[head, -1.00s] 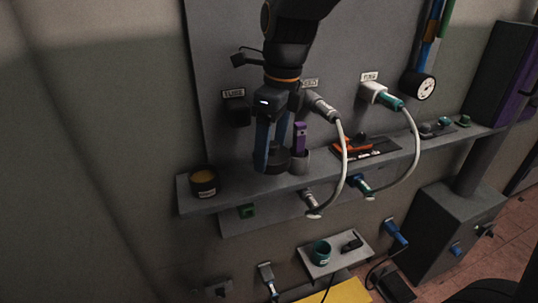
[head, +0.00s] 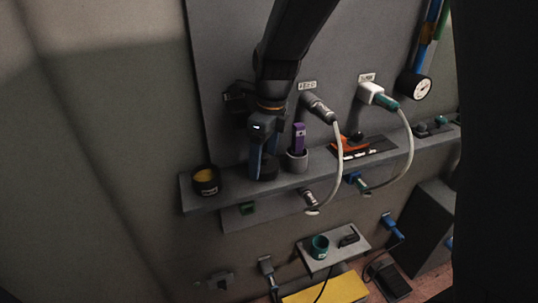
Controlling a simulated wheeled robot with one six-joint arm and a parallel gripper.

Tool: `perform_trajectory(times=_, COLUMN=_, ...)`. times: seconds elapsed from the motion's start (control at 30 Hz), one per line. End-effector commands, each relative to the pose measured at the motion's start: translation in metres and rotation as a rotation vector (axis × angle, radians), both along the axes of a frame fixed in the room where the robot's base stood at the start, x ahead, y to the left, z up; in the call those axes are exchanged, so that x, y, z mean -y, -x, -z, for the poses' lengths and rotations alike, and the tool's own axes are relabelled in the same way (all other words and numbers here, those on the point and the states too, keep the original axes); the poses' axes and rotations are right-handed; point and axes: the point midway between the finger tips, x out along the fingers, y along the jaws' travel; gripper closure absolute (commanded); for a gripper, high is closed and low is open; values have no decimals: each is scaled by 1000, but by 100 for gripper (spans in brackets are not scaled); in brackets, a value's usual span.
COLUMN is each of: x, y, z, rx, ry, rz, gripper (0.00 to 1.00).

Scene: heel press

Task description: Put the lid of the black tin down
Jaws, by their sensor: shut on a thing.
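The black tin (head: 206,186) stands open near the left end of the grey shelf (head: 228,192), with yellow-orange contents showing. My gripper (head: 262,170) points down over the shelf, to the right of the tin. Its blue fingers are shut on a dark round piece, which looks like the tin's lid (head: 264,175). The lid is apart from the tin, at or just above the shelf top. I cannot tell whether it touches the shelf. The fingers hide part of it.
A grey cup (head: 297,161) with a purple item stands close to the right of the lid. A plug with a looping white cable (head: 340,160) and an orange tool (head: 354,144) are further right. The shelf between tin and lid is clear.

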Motion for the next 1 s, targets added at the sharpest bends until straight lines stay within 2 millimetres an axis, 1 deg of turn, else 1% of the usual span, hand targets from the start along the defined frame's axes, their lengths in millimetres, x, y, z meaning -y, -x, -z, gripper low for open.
perform_trajectory(times=0.37, x=0, y=-1, z=4, rx=0, ry=0, rz=-1, gripper=41)
perform_trajectory(times=0.4, x=0, y=-1, z=3, rx=1, ry=0, rz=-1, gripper=22)
perform_trajectory(times=0.73, x=0, y=-2, z=1, rx=4, ry=-1, rz=0, gripper=21)
perform_trajectory(times=0.87, x=1, y=-2, z=-12, rx=8, ry=-1, rz=1, gripper=21)
perform_trajectory(times=1.0, x=3, y=-1, z=-37, rx=10, ry=-2, rz=0, gripper=21)
